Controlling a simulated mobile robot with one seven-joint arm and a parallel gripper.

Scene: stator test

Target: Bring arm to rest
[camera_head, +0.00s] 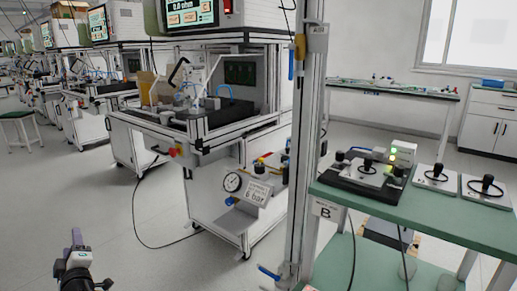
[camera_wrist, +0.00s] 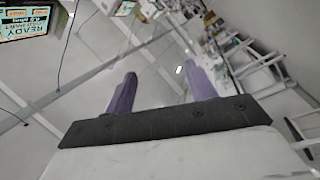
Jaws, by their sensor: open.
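My gripper (camera_head: 76,238) shows at the lower left of the head view, over bare grey floor and apart from the benches. In the wrist view my gripper (camera_wrist: 160,72) has its two purple fingers spread wide, with nothing between them. It is open and empty. The wrist view is tilted and looks towards the upper part of the room. Most of my arm is out of view.
A test bench (camera_head: 200,125) with a screen stands at the centre. A green-topped table (camera_head: 430,215) at the right holds several grey plates with black knobs. A metal post (camera_head: 307,150) rises between them. Floor at lower left is clear.

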